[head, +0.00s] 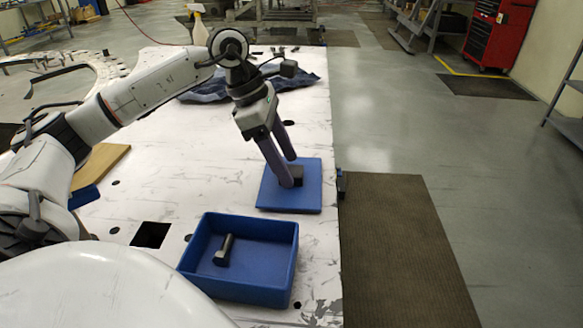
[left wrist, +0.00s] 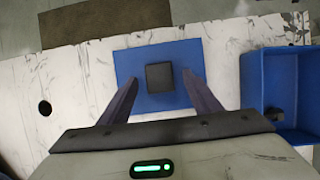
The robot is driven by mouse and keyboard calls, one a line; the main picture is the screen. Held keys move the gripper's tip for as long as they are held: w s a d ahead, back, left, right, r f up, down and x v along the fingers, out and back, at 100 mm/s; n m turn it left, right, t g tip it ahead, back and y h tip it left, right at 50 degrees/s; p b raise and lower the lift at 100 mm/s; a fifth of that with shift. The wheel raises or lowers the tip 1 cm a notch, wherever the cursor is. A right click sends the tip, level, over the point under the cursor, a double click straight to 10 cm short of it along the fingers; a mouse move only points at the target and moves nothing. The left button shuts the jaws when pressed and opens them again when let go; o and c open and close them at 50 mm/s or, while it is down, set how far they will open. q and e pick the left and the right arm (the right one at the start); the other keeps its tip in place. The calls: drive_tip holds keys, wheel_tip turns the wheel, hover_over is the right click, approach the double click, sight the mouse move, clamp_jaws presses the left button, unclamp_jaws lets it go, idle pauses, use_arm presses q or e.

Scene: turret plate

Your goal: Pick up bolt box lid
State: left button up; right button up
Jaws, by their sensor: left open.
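The bolt box lid (head: 308,202) is a flat blue square plate with a dark block-like handle (head: 297,172) in its middle. It lies on the white table near the right edge. My left gripper (head: 294,171) is open over the lid, with its fingers around the handle. In the left wrist view the handle (left wrist: 160,77) sits between the two spread fingers, with a gap on each side. The blue bolt box (head: 262,290) stands open in front of the lid with one dark bolt (head: 224,250) inside. The box also shows in the left wrist view (left wrist: 285,60). My right gripper is not in view.
The white table (head: 200,160) has several holes and a square cutout (head: 150,235). A dark blue cloth (head: 210,88) lies behind the arm. A brown mat (head: 400,245) is on the floor beyond the table's right edge.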

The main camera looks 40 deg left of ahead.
use_arm(q)
drive_tip(key=shift+x, duration=0.75)
drive_tip(key=c, duration=1.3)
drive_tip(key=shift+r, duration=0.15)
